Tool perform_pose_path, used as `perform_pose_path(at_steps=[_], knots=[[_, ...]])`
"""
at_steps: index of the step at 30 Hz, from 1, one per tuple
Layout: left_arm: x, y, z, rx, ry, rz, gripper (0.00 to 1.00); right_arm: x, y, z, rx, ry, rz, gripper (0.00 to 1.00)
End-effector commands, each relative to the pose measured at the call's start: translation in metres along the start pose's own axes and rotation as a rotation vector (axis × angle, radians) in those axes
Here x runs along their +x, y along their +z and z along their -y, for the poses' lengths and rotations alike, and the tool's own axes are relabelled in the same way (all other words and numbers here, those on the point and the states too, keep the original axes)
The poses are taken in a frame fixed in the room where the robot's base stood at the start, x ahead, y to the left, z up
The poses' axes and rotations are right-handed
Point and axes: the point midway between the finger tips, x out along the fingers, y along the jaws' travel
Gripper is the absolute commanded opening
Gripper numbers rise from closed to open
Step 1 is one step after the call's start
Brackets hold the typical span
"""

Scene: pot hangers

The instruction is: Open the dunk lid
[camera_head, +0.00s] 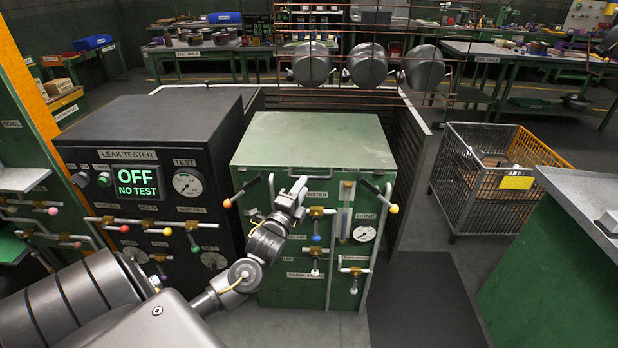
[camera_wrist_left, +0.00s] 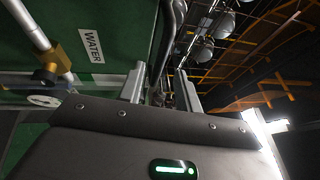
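The dunk tank is a green cabinet (camera_head: 310,240) with a flat green lid (camera_head: 315,140) lying closed on top. A bar handle (camera_head: 318,168) runs along the lid's front edge. My left gripper (camera_head: 299,184) is at the front of the tank, just below the handle's left part. In the left wrist view its two fingers (camera_wrist_left: 160,88) stand apart, and a dark bar (camera_wrist_left: 166,45), apparently the handle, runs up from the gap between them. I cannot tell whether the fingers touch it. My right gripper is out of view.
Levers with orange (camera_head: 228,203) and yellow (camera_head: 393,209) knobs flank my left gripper. Valves and gauges cover the tank's front. The black leak tester (camera_head: 150,130) stands close on the left. Pots (camera_head: 310,63) hang behind a wire rack. A wire crate (camera_head: 470,190) is at right.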

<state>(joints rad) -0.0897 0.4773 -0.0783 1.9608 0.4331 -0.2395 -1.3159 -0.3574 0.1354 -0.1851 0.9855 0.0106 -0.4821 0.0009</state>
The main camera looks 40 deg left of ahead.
Motion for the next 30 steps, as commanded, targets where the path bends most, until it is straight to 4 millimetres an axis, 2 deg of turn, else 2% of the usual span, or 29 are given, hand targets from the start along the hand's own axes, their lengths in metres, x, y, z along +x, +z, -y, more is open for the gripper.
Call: perform_pose_path(at_steps=[3, 9, 21, 29, 30], knots=[[0.022, 0.000, 0.001, 0.000, -0.001, 0.001, 0.34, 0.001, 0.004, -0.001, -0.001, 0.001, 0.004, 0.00], [0.045, 0.000, 0.000, -0.001, 0.000, 0.001, 0.34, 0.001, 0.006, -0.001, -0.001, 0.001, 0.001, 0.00], [0.051, 0.000, -0.001, -0.001, 0.002, 0.000, 0.34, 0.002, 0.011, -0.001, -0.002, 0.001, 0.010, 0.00], [0.051, 0.000, -0.001, -0.001, 0.002, 0.000, 0.00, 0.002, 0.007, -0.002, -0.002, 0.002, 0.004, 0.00], [0.051, 0.000, -0.001, -0.001, 0.002, 0.000, 0.00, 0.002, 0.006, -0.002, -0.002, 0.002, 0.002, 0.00]])
